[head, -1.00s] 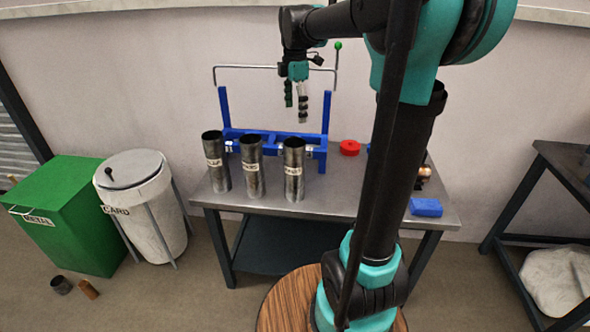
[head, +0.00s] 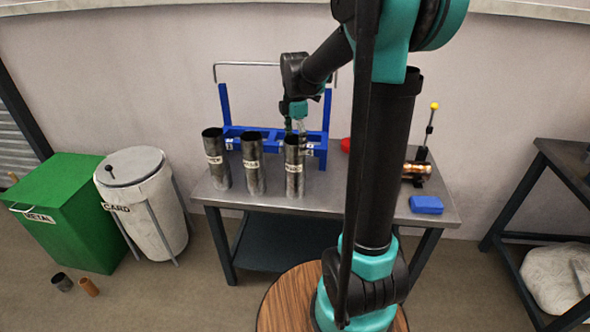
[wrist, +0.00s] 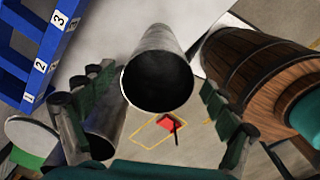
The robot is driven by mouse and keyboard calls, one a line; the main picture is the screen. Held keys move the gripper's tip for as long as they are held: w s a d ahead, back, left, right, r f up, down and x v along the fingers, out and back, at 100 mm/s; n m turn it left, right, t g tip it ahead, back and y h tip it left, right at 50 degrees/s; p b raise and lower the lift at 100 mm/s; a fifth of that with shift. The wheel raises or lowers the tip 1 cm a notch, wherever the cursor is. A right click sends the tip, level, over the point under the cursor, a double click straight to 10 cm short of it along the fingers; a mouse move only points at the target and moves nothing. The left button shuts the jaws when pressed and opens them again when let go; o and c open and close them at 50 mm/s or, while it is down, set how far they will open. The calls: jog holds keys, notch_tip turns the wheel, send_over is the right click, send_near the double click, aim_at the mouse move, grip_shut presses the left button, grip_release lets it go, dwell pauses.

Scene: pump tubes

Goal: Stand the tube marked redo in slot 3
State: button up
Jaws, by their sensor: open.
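Three dark metal tubes stand upright on the table: a left tube (head: 216,160), a middle tube (head: 252,163) and a right tube (head: 294,168). Each has a pale label too small to read surely. My gripper (head: 296,125) is low at the top of the right tube. In the wrist view the open fingers (wrist: 160,112) lie either side of a tube's open mouth (wrist: 158,84), with no clear grip on it. The blue rack (head: 224,104) stands behind the tubes. In the wrist view its edge shows numbers 1, 2 and a slot 3 label (wrist: 59,19).
A red part (head: 345,145), a copper-coloured device with a yellow-knobbed lever (head: 430,130) and a blue block (head: 426,204) are on the table's right side. A green metal bin (head: 65,215) and a white card bin (head: 145,205) stand left on the floor.

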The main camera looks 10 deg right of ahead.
aim_at(294, 164)
notch_tip(294, 164, down, 4)
jog(key=shift+w+f, duration=0.15)
jog(key=shift+f, duration=0.05)
jog(key=c, duration=1.9)
jog(key=shift+r, duration=0.1)
jog(key=shift+c, duration=0.2)
